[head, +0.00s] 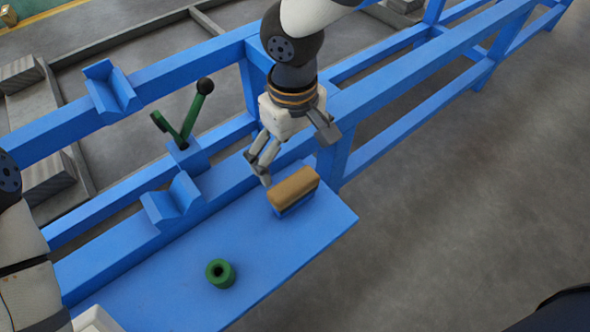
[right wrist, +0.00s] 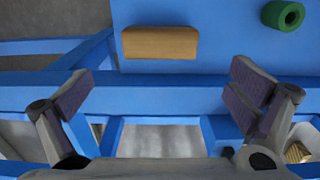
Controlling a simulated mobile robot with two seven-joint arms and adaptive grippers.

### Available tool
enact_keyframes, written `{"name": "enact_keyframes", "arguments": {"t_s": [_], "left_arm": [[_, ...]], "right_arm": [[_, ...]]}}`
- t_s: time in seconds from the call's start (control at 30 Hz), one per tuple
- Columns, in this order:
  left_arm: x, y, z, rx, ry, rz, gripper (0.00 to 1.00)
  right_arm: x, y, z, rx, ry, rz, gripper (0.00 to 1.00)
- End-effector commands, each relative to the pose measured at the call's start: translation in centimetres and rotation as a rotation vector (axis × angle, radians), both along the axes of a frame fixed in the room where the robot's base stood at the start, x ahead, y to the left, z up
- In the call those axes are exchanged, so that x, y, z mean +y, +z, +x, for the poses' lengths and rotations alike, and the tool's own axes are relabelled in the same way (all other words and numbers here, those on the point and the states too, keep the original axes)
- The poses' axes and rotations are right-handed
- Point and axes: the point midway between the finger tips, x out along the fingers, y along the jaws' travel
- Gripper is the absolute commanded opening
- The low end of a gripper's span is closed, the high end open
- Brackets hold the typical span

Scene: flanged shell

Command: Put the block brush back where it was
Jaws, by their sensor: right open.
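The block brush (head: 293,187), with a tan wooden top and a darker underside, rests on the blue shelf (head: 255,240) near its right end. In the right wrist view the brush (right wrist: 160,43) lies beyond the fingertips, roughly centred between them. My right gripper (head: 296,155) is open and empty, above and just behind the brush. Its two spread fingers also show in the right wrist view (right wrist: 160,85).
A green ring-shaped part (head: 220,273) stands on the shelf left of the brush. Behind are blue V-shaped supports (head: 173,203), a green lever with a black knob (head: 192,112) and blue frame rails (head: 430,85). The shelf between brush and green part is clear.

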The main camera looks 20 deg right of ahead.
Motion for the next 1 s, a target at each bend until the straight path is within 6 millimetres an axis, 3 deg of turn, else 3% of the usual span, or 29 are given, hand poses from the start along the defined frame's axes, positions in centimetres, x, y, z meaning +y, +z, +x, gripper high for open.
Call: {"name": "enact_keyframes", "arguments": {"t_s": [0.1, 0.23, 0.27, 0.33, 0.37, 0.43, 0.53, 0.6, 0.7, 0.8, 1.0], "left_arm": [[0.0, 0.3, 0.3, -0.009, 0.0, -0.001, 0.0], [0.0, 0.3, 0.2, -0.008, 0.001, 0.0, 0.0], [0.0, 0.3, 0.2, -0.008, 0.001, 0.0, 0.0], [0.0, 0.2, 0.2, -0.007, 0.001, 0.0, 0.0], [0.0, 0.2, 0.2, -0.007, 0.001, 0.0, 0.0], [0.0, 0.2, 0.2, -0.007, 0.001, 0.0, 0.0], [0.0, 0.2, 0.2, -0.007, 0.001, 0.0, 0.0], [0.0, 0.2, 0.2, -0.007, 0.001, 0.001, 0.0], [0.0, 0.2, 0.2, -0.007, 0.001, 0.0, 0.0], [0.0, 0.3, 0.2, -0.008, 0.001, 0.001, 0.0], [0.0, 0.3, 0.2, -0.008, 0.001, 0.001, 0.0]], "right_arm": [[0.0, 1.3, 0.0, -0.001, 0.001, 0.0, 1.0], [0.0, 1.4, -0.1, 0.004, 0.001, 0.002, 1.0], [0.0, 1.1, -0.4, 0.011, 0.0, 0.006, 1.0], [0.1, -1.4, -2.3, 0.062, -0.011, 0.04, 1.0], [0.2, -3.2, -4.0, 0.101, -0.023, 0.068, 1.0], [0.2, -8.5, -9.6, 0.207, -0.085, 0.147, 1.0], [-1.6, -14.7, -19.7, 0.316, -0.234, 0.193, 1.0], [-4.2, -17.0, -25.9, 0.341, -0.322, 0.147, 1.0], [-8.2, -17.9, -32.2, 0.343, -0.377, 0.039, 1.0], [-10.7, -17.7, -35.1, 0.333, -0.382, -0.037, 1.0], [-11.3, -17.6, -35.5, 0.324, -0.382, -0.055, 1.0]]}}
